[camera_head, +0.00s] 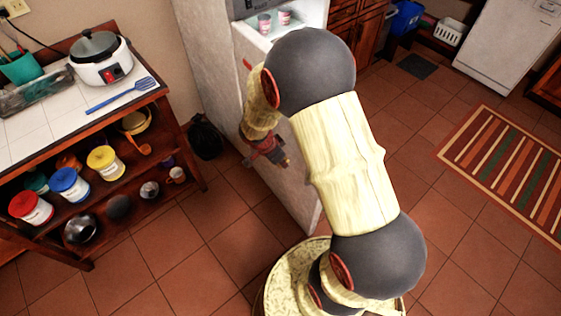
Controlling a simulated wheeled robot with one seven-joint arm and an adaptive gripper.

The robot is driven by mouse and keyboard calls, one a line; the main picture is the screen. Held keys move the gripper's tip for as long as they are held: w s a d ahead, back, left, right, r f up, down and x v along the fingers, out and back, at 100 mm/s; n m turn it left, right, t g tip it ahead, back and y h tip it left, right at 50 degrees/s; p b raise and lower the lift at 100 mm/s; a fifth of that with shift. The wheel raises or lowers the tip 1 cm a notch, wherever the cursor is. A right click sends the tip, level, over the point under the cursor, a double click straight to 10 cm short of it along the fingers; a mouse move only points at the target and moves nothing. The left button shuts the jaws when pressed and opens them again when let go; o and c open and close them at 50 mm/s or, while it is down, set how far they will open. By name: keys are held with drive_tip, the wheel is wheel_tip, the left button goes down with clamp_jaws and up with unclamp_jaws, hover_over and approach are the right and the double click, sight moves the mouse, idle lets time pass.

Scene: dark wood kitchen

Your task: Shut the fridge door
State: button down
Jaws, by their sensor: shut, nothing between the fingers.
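The fridge (208,75) is a tall pale unit at the top middle. A lit white recess at its top holds two pink cups (274,20). A pale upright panel (292,197) reaches down to the floor in front of it, partly behind my arm. I cannot tell clearly where the door ends and the body begins, or how far the door stands open. My gripper (283,160) is shut and empty, close to the pale panel. I cannot tell if it touches.
A wooden shelf unit (110,215) with a rice cooker (101,58), blue spatula (120,95) and several tins stands on the left. A black bag (205,137) lies beside the fridge. Tiled floor is open at lower left. A striped rug (507,165) lies right.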

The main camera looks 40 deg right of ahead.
drive_tip(key=d+f+b, duration=0.1)
drive_tip(key=d+f, duration=0.3)
drive_tip(key=d, duration=0.1)
drive_tip(key=shift+d+b, duration=0.3)
drive_tip(key=shift+d, duration=0.15)
